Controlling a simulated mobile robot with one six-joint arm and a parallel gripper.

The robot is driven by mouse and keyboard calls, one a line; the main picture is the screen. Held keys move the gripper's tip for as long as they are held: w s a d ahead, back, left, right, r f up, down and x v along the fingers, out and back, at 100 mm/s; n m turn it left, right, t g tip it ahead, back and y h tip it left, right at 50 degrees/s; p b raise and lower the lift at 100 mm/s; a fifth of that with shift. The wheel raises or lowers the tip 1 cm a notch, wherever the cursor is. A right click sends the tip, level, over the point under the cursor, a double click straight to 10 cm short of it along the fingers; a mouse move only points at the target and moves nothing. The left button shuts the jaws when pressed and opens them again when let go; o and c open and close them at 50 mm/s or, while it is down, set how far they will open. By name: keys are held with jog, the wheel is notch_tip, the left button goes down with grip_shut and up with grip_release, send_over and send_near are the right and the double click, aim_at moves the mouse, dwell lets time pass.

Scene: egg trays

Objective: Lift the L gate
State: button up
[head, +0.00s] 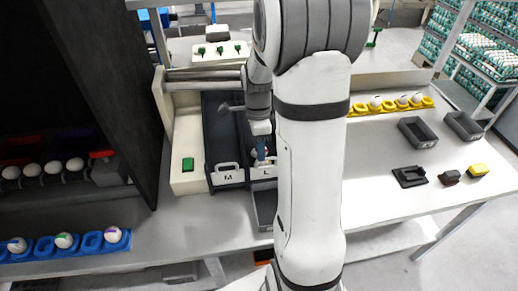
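The L gate (263,173) is a white plate marked L at the front end of a dark lane, right of the M gate (228,177). It looks lowered, level with the M gate. My arm hides its right side. My gripper (261,151) points down just above and behind the L gate. Blue shows at its fingers, with something pale beside them. Whether the gripper touches the gate, and whether its fingers are open, is too small to tell.
A green button (188,164) sits on the cream panel left of the lanes. A dark bin (264,206) stands below the L gate. Blue trays (44,250) with eggs lie at left. A yellow egg tray (427,102) and dark bins (418,133) are at right.

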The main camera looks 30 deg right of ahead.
jog(key=shift+s+f, duration=0.2)
jog(key=shift+f, duration=0.5)
grip_shut()
